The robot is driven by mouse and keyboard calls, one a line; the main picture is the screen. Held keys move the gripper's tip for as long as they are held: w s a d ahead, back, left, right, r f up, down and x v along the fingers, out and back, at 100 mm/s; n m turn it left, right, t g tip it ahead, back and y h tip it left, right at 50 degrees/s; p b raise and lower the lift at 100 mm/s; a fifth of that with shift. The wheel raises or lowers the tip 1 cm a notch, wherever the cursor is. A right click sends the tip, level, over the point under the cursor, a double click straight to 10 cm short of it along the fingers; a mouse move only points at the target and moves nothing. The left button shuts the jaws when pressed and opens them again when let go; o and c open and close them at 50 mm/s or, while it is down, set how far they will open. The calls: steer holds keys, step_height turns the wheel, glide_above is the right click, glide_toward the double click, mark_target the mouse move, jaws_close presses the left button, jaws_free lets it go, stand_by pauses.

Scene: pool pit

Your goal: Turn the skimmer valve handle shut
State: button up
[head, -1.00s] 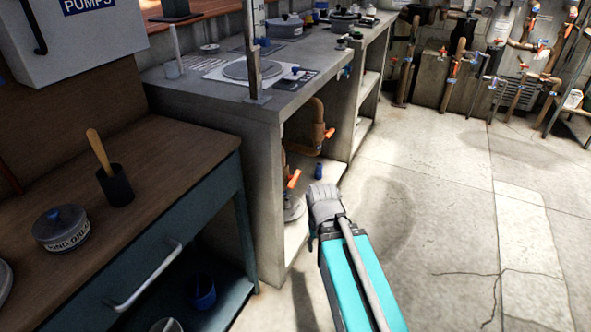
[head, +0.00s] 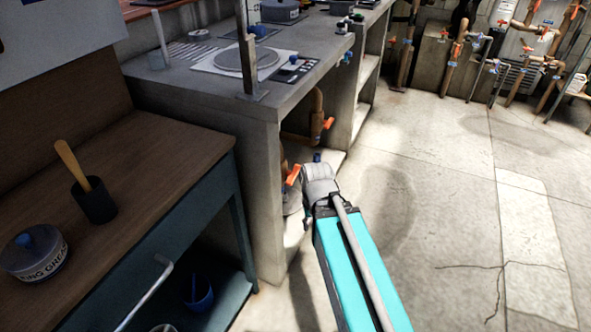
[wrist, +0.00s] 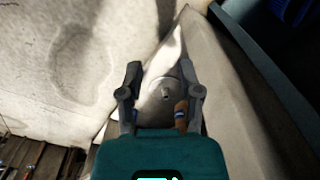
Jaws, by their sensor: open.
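My gripper (wrist: 160,78) is open, with its two dark fingers apart in the wrist view. A pale round disc with a small stub (wrist: 165,92) shows between and beyond the fingers. A brown-orange piece (wrist: 181,112) shows beside the right finger; I cannot tell if they touch. In the head view, an orange valve handle (head: 292,176) stands tilted on a pipe under the concrete bench, just left of my grey wrist. A second orange handle (head: 328,124) sits on a copper pipe farther back. I cannot tell which is the skimmer valve.
The concrete bench (head: 200,112) has an upright side wall close left of my arm. A wooden-topped cabinet (head: 160,170) with a metal handle stands nearer left. Pipes with several valves (head: 455,55) line the back wall. The floor (head: 430,190) to the right is clear.

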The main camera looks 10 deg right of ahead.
mark_target(296, 168)
steer(key=w+r+m+p, duration=0.3)
steer(key=w, duration=1.2)
steer(key=w+d+r+m+p, duration=0.1)
steer(key=w+r+m+p, duration=0.2)
steer(key=w, duration=1.2)
steer(key=shift+w+d+r+m, duration=0.15)
steer(key=shift+m, duration=0.45)
step_height(296, 168, down, 12)
steer(key=b, duration=1.1)
steer(key=shift+b, duration=0.35)
steer(key=shift+c, duration=0.3)
jaws_close()
